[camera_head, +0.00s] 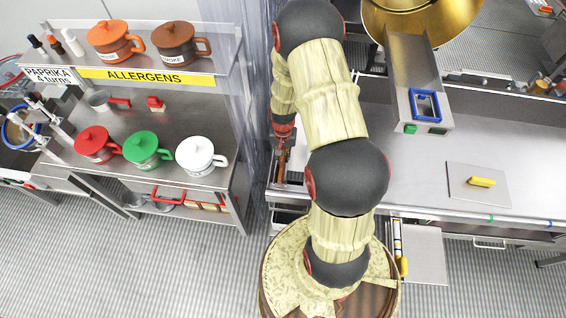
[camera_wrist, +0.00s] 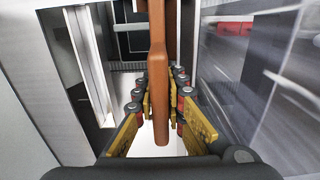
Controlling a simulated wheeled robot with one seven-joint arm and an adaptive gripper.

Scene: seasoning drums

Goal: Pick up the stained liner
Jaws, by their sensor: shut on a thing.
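My gripper (camera_wrist: 161,88) has its yellow-padded fingers on either side of a long brown, handle-shaped thing (camera_wrist: 158,60) in the wrist view. It is shut on this brown thing, whose rounded near end sticks out between the fingers toward the camera. A wider brown part shows behind its upper end. In the head view the brown thing (camera_head: 282,158) shows small below the end of my arm, at the left end of the grey counter. I cannot tell whether it is the stained liner, and no other liner is clearly seen.
A glassy wall panel (camera_wrist: 265,75) stands close on the right in the wrist view. The left shelf holds several coloured lidded pots, including a green one (camera_head: 147,150). A metal chute (camera_head: 416,80) reaches over the counter (camera_head: 400,180). A white board (camera_head: 462,196) bears a yellow block (camera_head: 481,182).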

